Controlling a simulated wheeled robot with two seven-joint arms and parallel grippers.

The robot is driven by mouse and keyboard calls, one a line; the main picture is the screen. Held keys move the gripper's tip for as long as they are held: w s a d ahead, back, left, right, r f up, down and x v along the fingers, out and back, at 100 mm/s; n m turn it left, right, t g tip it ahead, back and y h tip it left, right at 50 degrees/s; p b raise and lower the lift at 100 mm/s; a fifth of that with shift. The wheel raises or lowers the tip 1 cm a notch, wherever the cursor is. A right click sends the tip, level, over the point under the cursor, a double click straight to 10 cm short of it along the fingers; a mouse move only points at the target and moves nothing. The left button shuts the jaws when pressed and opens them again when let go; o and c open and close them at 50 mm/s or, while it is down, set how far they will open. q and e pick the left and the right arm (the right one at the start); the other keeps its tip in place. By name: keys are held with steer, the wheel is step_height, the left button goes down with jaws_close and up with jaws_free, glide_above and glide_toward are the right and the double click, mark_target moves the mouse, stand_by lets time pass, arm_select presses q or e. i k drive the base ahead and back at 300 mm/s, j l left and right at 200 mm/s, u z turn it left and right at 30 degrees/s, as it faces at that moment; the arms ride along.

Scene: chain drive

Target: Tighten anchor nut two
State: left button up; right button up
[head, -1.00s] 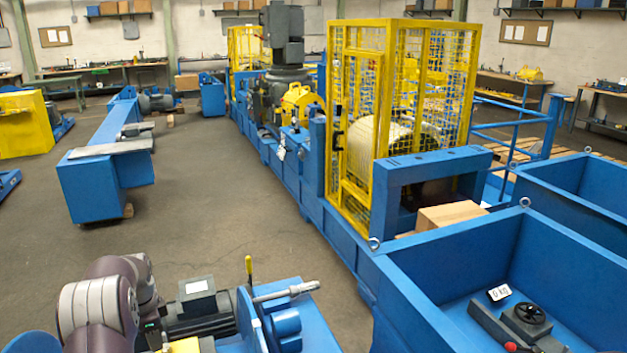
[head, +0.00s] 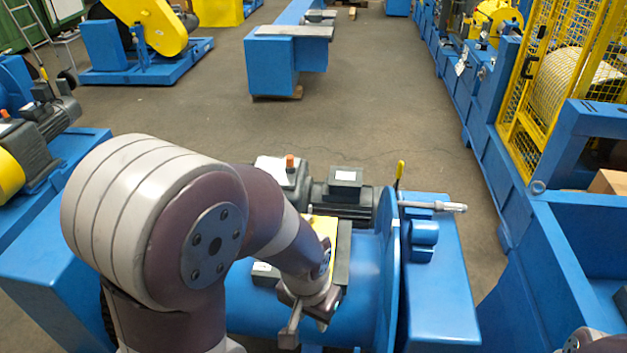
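My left arm reaches in from the lower left of the head view, and its gripper (head: 306,327) hangs over a blue machine housing (head: 362,290). Its fingers look apart, with blue surface showing between them and nothing held that I can see. No anchor nut can be made out; the spots low on the machine base are hidden by my arm or too small. A silver rod-like tool with a thick grip (head: 435,206) lies on the blue base right of the round flange. Only a bit of my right arm shows in the lower right corner; its gripper is out of view.
A dark motor (head: 345,195) and a yellow-tipped lever (head: 399,172) stand behind the housing. A blue frame with a yellow mesh cage (head: 545,95) runs along the right. A blue beam (head: 270,65) stands farther back. Grey floor (head: 400,110) is open between them.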

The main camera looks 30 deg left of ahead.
mark_target(308, 217)
steer(key=u, duration=1)
steer(key=z, duration=0.5)
steer(key=k+j+z, duration=0.1)
steer(key=j+z, duration=0.3)
steer(key=k+j+z, duration=0.1)
steer(key=z, duration=0.3)
steer(key=k+j+z, duration=0.2)
steer(key=j+z, duration=0.15)
steer(key=k+j+z, duration=0.15)
steer(key=z, duration=0.25)
steer(key=j, duration=0.35)
